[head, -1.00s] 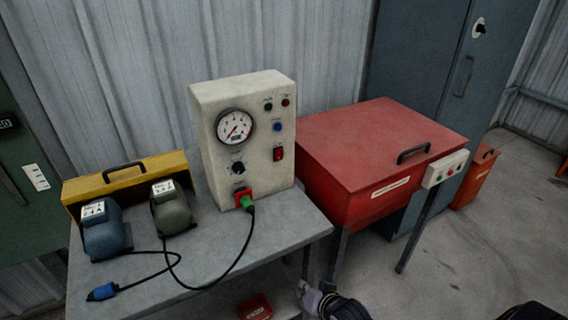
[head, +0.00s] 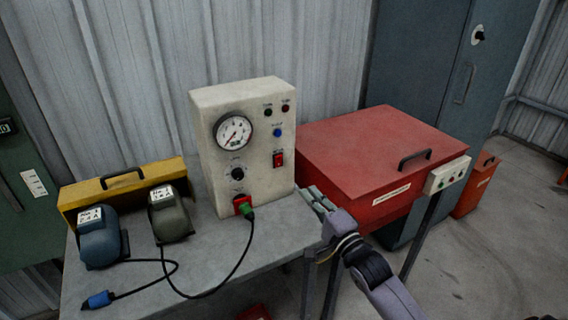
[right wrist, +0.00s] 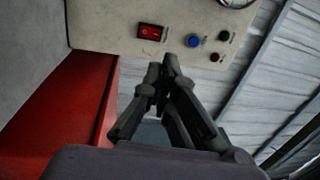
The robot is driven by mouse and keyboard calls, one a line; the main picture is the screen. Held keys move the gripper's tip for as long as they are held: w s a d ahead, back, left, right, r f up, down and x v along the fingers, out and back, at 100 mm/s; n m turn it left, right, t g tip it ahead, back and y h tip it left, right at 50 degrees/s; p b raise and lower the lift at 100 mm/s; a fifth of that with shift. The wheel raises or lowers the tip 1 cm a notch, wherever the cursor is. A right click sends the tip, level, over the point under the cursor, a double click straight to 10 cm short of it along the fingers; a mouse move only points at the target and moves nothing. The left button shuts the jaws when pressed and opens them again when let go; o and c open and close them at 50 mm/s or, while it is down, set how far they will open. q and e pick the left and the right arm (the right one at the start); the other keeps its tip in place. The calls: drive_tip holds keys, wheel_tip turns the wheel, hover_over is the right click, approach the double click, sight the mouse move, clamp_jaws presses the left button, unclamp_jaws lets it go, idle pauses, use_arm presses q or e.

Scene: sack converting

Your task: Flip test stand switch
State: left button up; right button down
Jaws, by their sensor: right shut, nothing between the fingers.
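The test stand (head: 243,150) is a cream box with a round gauge (head: 233,131), standing on the grey bench. Its red rocker switch (head: 278,159) is on the right part of the front face, below a blue button (head: 277,132). The switch also shows in the right wrist view (right wrist: 151,33), left of the blue button. My right gripper (head: 311,193) is shut and empty, in front of and to the right of the stand, lower than the switch. In the right wrist view its fingertips (right wrist: 165,60) are together, apart from the switch. My left gripper is out of view.
A green plug (head: 246,212) with a black cable sits in the stand's lower socket. Two motors (head: 100,236) and a yellow case (head: 125,184) occupy the bench's left side. A red lidded box (head: 380,160) stands close on the right. The bench front (head: 285,238) is clear.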

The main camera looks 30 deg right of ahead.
sight(279, 157)
drive_tip(key=shift+w, duration=0.1)
drive_tip(key=w, duration=0.4)
drive_tip(key=w+r+p, duration=0.1)
drive_tip(key=w, duration=0.8)
drive_tip(key=shift+w+a+r+p, duration=0.3)
drive_tip(key=shift+w+p, duration=0.05)
drive_tip(key=shift+w, duration=0.05)
